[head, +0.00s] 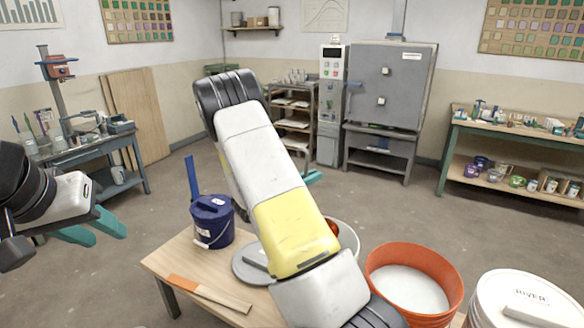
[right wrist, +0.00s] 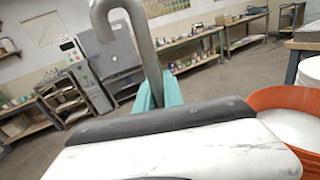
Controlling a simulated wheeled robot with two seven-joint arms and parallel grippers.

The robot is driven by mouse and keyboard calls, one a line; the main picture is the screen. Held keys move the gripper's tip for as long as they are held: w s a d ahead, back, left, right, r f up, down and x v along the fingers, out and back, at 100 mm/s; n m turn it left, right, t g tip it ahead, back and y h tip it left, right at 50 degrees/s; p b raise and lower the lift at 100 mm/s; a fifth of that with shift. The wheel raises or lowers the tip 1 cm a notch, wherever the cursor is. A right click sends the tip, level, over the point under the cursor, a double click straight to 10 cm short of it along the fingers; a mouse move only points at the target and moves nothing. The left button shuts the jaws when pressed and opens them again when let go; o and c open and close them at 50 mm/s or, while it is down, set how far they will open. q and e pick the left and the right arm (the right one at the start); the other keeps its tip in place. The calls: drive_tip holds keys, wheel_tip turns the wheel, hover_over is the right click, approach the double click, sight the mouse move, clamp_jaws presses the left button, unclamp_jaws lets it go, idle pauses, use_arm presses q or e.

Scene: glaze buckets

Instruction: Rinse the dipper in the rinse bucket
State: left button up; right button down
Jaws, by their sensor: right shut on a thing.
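The dipper shows in the right wrist view as a grey metal rod with a hooked end (right wrist: 153,62). My right gripper (right wrist: 158,95) is shut on this rod. In the head view my right arm hides most of that gripper and the dipper; only a teal fingertip (head: 313,177) shows beyond it. An orange bucket (head: 454,309) of whitish liquid stands at the front right, and it also shows in the right wrist view (right wrist: 285,97). No label shows on it, so I cannot tell whether it is the rinse bucket. My left gripper (head: 108,236) is open and empty at the far left.
A pale round vessel (head: 348,243) is partly hidden behind my right arm. A white lidded bucket marked RIVER (head: 492,312) stands at right. Floor beyond is clear.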

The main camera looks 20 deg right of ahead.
drive_tip(key=shift+m, duration=0.5)
drive_tip(key=shift+s+d+f, duration=0.1)
drive_tip(key=shift+s+f, duration=0.2)
drive_tip(key=shift+f, duration=2.75)
drive_tip(key=shift+s+a+f, duration=0.1)
drive_tip(key=shift+s+f, duration=0.2)
drive_tip(key=shift+f, duration=2.75)
drive_tip(key=shift+s+d+f, duration=0.1)
drive_tip(key=shift+s+f, duration=0.2)
drive_tip(key=shift+f, duration=2.75)
